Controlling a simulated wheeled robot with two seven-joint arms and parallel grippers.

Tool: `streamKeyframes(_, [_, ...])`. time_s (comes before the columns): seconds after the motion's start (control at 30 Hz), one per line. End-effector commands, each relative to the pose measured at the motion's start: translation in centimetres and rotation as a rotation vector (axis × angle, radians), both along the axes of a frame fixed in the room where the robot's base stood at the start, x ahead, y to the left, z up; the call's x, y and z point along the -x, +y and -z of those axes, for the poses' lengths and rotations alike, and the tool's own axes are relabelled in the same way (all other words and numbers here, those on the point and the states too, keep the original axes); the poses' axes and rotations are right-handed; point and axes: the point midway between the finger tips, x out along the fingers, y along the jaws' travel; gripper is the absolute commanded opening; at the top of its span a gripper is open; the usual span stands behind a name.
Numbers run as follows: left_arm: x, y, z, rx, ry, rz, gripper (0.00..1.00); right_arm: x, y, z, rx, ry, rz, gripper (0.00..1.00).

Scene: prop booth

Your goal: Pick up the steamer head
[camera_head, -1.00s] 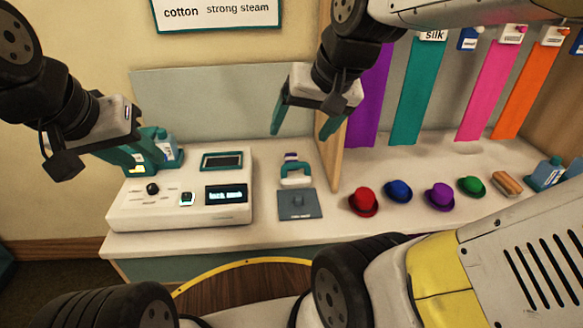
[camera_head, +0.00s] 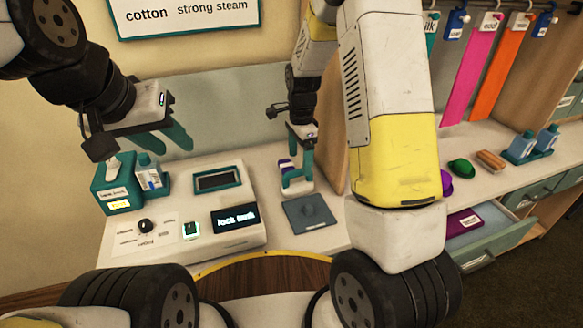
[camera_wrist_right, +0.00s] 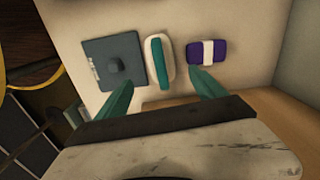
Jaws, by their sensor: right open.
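The steamer head, white with a teal handle (camera_wrist_right: 160,62), lies on the counter beside a grey square pad. In the head view the steamer head (camera_head: 298,187) is partly hidden by my right gripper (camera_head: 299,170). My right gripper (camera_wrist_right: 160,84) is open and points down, with the steamer head between the lines of its two teal fingers in the right wrist view. Any contact cannot be made out. My left gripper (camera_head: 168,146) is open and empty, raised near the bottles at left.
The grey pad (camera_head: 310,213) and a purple block with a white band (camera_wrist_right: 207,52) flank the steamer head. A white control console (camera_head: 180,245) stands at left. A wooden partition (camera_head: 333,135) rises close to the right. An open drawer (camera_head: 490,235) juts out at right.

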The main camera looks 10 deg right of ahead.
Motion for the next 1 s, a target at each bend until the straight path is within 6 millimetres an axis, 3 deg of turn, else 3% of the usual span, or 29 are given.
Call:
streamKeyframes(0.63, [0.0,0.0,0.0,0.0,0.0,0.0,0.36,-0.2,0.4,8.0,0.01,0.013,0.03,0.79])
streamKeyframes(0.97, [0.0,0.0,0.0,0.0,0.0,0.0,0.36,-0.3,0.4,8.7,0.008,0.009,0.029,0.79])
streamKeyframes(1.0, [0.0,0.0,0.0,0.0,0.0,0.0,0.36,-0.3,0.4,8.7,0.009,0.01,0.029,0.74])
